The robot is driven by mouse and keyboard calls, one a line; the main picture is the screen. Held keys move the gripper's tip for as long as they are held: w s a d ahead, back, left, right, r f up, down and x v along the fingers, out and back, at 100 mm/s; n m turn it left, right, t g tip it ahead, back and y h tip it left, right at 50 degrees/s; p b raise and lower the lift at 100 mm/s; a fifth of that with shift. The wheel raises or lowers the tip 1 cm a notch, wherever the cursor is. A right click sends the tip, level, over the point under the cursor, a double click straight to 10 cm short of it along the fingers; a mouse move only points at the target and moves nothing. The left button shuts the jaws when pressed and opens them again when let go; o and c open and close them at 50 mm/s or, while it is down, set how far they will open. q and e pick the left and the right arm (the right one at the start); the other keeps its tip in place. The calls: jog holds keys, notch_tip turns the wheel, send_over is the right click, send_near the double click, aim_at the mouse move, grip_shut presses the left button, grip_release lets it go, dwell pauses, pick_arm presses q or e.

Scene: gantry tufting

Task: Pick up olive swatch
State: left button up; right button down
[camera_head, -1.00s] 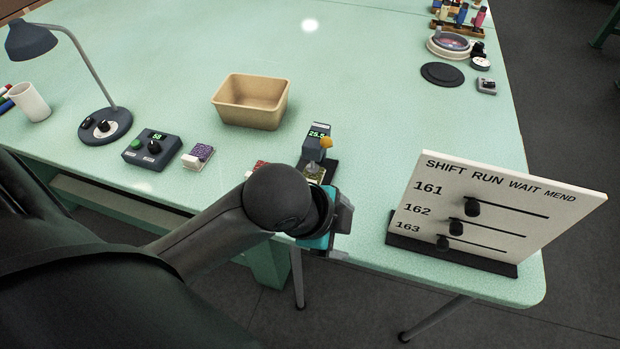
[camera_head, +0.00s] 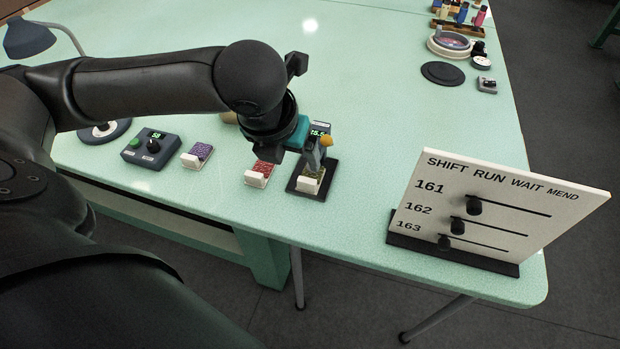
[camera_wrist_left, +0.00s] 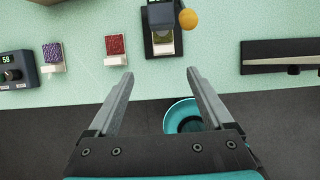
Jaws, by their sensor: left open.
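The olive swatch (camera_head: 311,184) lies on the dark base of a small gauge (camera_head: 330,176) near the table's front edge, with a white tab at its front. It also shows in the left wrist view (camera_wrist_left: 163,39), under the gauge's head and beside its orange knob (camera_wrist_left: 188,19). My left gripper (camera_head: 314,162) is open and empty, above the gauge area in the head view. In the left wrist view its two fingers (camera_wrist_left: 160,73) are spread apart, with the swatch beyond the tips, roughly centred between them. My right gripper is not in view.
A red swatch (camera_head: 259,174) and a purple swatch (camera_head: 197,155) lie to the left, then a dial box (camera_head: 150,147). A white slider board (camera_head: 490,212) stands to the right. My arm hides most of the tan bin. The table's middle is clear.

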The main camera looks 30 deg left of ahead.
pick_arm(q)
jog(key=b, duration=0.2)
send_near(306, 181)
notch_tip(306, 181, down, 2)
jog(key=a, duration=0.1)
jog(key=x, duration=0.1)
jog(key=b+x, duration=0.1)
jog(key=shift+w+f, duration=0.25)
jog(key=shift+w, duration=0.2)
jog(key=shift+f, duration=0.2)
jog(key=f+b, duration=0.1)
jog(key=w+f+b, duration=0.1)
jog(key=f, duration=0.1)
jog(key=shift+w+d, duration=0.2)
jog(key=shift+d, duration=0.05)
jog(key=shift+b+x, duration=0.5)
jog(key=shift+x, duration=0.3)
jog(key=shift+a, duration=0.1)
jog(key=c, duration=1)
grip_shut()
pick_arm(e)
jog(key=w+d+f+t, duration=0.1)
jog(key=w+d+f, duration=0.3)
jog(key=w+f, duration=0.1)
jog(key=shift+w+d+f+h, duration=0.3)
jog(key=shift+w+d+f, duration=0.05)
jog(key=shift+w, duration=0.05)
